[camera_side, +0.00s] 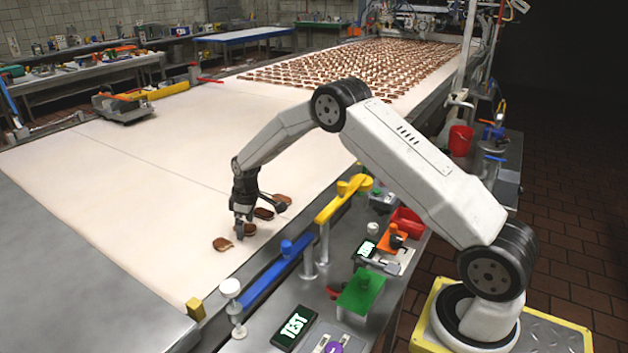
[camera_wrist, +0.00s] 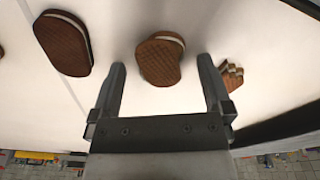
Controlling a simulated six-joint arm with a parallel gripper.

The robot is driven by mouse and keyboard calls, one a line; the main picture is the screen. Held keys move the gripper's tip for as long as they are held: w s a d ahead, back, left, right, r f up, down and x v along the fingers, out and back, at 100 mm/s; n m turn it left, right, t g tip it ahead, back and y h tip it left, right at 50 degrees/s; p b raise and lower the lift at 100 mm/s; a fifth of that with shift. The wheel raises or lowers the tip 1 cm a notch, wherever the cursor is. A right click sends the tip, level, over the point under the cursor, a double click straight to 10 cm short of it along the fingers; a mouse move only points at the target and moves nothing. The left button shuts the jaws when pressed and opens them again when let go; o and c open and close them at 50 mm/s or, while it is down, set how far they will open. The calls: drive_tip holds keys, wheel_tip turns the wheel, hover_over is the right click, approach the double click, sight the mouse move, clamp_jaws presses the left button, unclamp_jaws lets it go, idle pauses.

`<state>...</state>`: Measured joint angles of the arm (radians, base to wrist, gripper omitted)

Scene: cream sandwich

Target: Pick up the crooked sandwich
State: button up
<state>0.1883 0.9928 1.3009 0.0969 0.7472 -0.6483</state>
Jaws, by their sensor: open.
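In the wrist view, a brown sandwich with pale cream (camera_wrist: 158,62) lies between my fingertips; its two biscuits are out of line, so it looks crooked. My gripper (camera_wrist: 162,63) is open, with one finger on either side of it and a visible gap to each. In the side view my gripper (camera_side: 241,233) points down, low over the pale belt, beside a sandwich (camera_side: 250,229) partly hidden by the fingers. I cannot tell the exact height of the fingertips over the belt.
Another sandwich (camera_wrist: 62,43) lies left of my fingers in the wrist view. A broken-edged piece (camera_wrist: 232,76) lies close beside the right finger. In the side view, blue (camera_side: 270,275) and yellow (camera_side: 338,203) guide rails edge the belt (camera_side: 110,200), which is clear at left.

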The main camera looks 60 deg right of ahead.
drive_tip(key=c, duration=1.3)
drive_tip(key=shift+o, duration=0.2)
drive_tip(key=shift+r, duration=0.8)
drive_tip(key=s+r, duration=0.5)
drive_tip(key=r, duration=0.2)
drive_tip(key=shift+a+r, duration=0.25)
drive_tip(key=shift+a, duration=0.05)
drive_tip(key=s+a+r, duration=0.1)
drive_tip(key=s+r, duration=0.3)
drive_tip(key=s, duration=0.5)
drive_tip(key=shift+a, duration=0.15)
